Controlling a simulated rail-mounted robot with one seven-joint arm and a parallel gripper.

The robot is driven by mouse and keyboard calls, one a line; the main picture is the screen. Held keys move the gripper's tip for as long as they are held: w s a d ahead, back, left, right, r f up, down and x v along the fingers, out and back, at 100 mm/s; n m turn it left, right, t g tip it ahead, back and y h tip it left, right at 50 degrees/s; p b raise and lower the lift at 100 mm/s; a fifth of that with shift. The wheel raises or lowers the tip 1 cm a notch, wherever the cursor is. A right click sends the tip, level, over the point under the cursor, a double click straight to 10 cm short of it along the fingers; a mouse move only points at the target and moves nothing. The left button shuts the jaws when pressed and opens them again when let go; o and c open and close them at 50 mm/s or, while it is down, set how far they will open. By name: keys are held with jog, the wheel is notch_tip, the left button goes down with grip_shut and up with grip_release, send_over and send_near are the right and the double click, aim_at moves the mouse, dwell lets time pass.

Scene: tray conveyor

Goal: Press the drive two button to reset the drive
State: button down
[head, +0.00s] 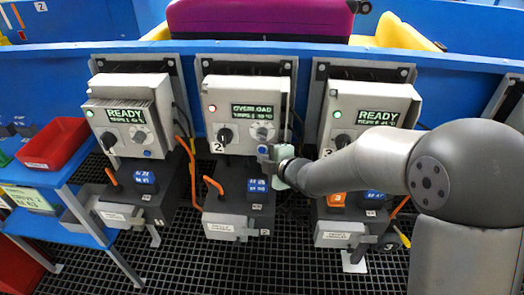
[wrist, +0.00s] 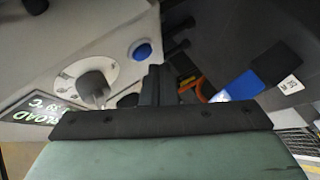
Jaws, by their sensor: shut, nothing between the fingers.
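The drive two box (head: 240,94) is the middle of three grey boxes, marked 2. Its display (head: 252,111) reads OVERLOAD, and a red lamp (head: 212,108) glows at its upper left. A blue round button sits low on its right side; it shows in the wrist view (wrist: 143,50) just beyond the fingertips. In the head view my gripper (head: 266,157) is at the box's lower right corner, largely covering the button area. In the wrist view my gripper (wrist: 156,72) is shut and empty, its dark fingers close to the button. I cannot tell whether they touch.
Drives one (head: 126,91) and three (head: 369,98) stand on either side, both reading READY with green lamps. Drive two has a black rotary switch (head: 225,135) and a round dial (wrist: 89,79). Orange cables run between units. A red bin (head: 53,144) stands on the left.

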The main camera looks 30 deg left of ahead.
jog(key=shift+w, duration=0.1)
dwell(0.4)
jog(key=shift+w+a, duration=0.25)
jog(key=shift+w+a, duration=0.15)
jog(key=shift+w, duration=0.25)
dwell(0.7)
dwell(0.3)
jog(key=shift+s+d+b, duration=0.4)
jog(key=shift+s+b, duration=0.2)
jog(key=shift+s, duration=0.1)
jog(key=shift+s, duration=0.1)
jog(key=shift+s+d+b, duration=0.4)
jog(key=shift+s+b, duration=0.05)
jog(key=shift+s, duration=0.25)
jog(key=shift+s+d+b, duration=0.4)
jog(key=shift+s+b, duration=0.1)
jog(key=shift+s, duration=0.25)
jog(key=shift+s+d+b, duration=0.4)
jog(key=shift+s+b, duration=0.05)
jog(key=shift+s, duration=0.25)
